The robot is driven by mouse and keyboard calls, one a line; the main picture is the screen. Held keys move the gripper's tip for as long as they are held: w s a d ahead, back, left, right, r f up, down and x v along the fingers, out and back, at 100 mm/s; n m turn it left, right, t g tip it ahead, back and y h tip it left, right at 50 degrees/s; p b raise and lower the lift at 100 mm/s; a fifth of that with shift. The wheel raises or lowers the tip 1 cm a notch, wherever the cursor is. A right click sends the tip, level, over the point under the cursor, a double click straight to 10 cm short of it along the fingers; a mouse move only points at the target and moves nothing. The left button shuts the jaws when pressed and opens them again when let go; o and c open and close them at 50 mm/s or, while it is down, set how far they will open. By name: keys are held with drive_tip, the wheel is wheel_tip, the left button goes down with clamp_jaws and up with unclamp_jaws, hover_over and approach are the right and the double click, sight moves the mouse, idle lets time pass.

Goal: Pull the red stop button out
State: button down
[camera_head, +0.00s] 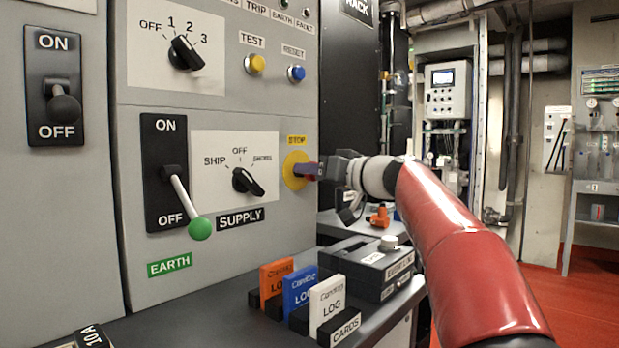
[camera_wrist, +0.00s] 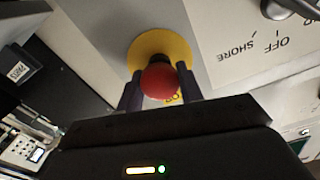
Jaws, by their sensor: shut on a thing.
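The red stop button (camera_wrist: 160,82) stands in front of a round yellow plate (camera_wrist: 158,47) in the wrist view. In the head view the yellow plate (camera_head: 293,170) is on the grey panel under the STOP label (camera_head: 297,140), and my gripper covers most of the button. My gripper (camera_head: 312,171) reaches the button from the right. In the wrist view its two dark fingers (camera_wrist: 158,92) are on either side of the red head, shut on it. How far out the button stands is hard to tell.
Left of the button are the SHIP/OFF/SHORE knob (camera_head: 248,181) and the green-tipped EARTH lever (camera_head: 200,228). Yellow TEST (camera_head: 255,64) and blue RESET (camera_head: 296,73) buttons sit above. A card rack with a white LOG card (camera_head: 327,304) and a dark box (camera_head: 366,268) stand on the counter below.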

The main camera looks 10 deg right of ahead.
drive_tip(key=shift+s+d, duration=0.15)
drive_tip(key=c, duration=0.9)
unclamp_jaws()
drive_tip(key=shift+s, duration=0.1)
drive_tip(key=b+v, duration=0.2)
drive_tip(key=v, duration=0.6)
